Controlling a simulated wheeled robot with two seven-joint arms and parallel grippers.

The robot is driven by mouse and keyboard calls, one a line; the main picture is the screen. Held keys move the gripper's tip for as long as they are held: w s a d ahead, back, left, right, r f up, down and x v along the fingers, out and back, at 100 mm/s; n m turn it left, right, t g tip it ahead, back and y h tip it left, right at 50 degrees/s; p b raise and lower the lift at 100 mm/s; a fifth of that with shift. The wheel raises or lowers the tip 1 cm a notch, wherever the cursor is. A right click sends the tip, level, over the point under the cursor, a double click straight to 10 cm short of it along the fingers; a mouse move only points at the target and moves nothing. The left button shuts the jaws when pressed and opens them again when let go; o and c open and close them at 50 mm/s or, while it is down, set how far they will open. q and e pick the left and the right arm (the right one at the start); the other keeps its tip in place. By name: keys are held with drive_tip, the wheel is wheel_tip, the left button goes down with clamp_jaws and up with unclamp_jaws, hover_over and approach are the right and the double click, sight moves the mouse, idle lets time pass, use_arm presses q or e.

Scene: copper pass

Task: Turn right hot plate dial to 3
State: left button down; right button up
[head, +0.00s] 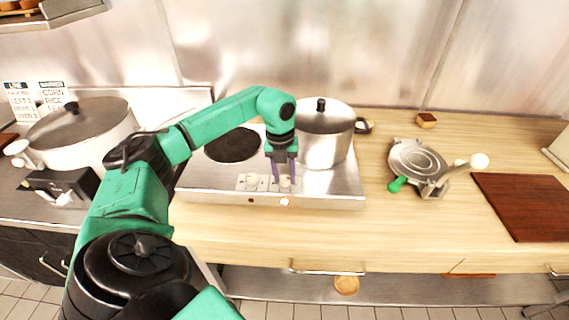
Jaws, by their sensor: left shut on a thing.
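The hot plate (200,188) is a steel double unit on the wooden counter, with two pale dials on its front part. The left dial (252,182) is uncovered. My left gripper (284,181) points down at the right dial (286,186) and is shut on it, one finger on each side. The fingers partly hide this dial, and its number marks are too small to read. The small light (284,202) below the right dial glows brightly; the light below the left one looks dark. My right gripper is not in view.
A lidded steel pot (323,145) stands on the right burner, close behind my left gripper. The left burner (232,144) is bare. A waffle-iron-like press (418,162), a brown board (525,205) and a large white cooker (85,135) stand around. The counter front right of the hot plate is clear.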

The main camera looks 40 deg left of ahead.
use_arm(q)
drive_tip(key=shift+w+r+n, duration=0.15)
drive_tip(key=shift+r+n, duration=0.05)
drive_tip(key=shift+n, duration=1)
drive_tip(key=c, duration=0.6)
unclamp_jaws()
drive_tip(key=shift+c, duration=0.2)
drive_tip(key=shift+o, duration=0.9)
drive_tip(key=shift+f, duration=0.1)
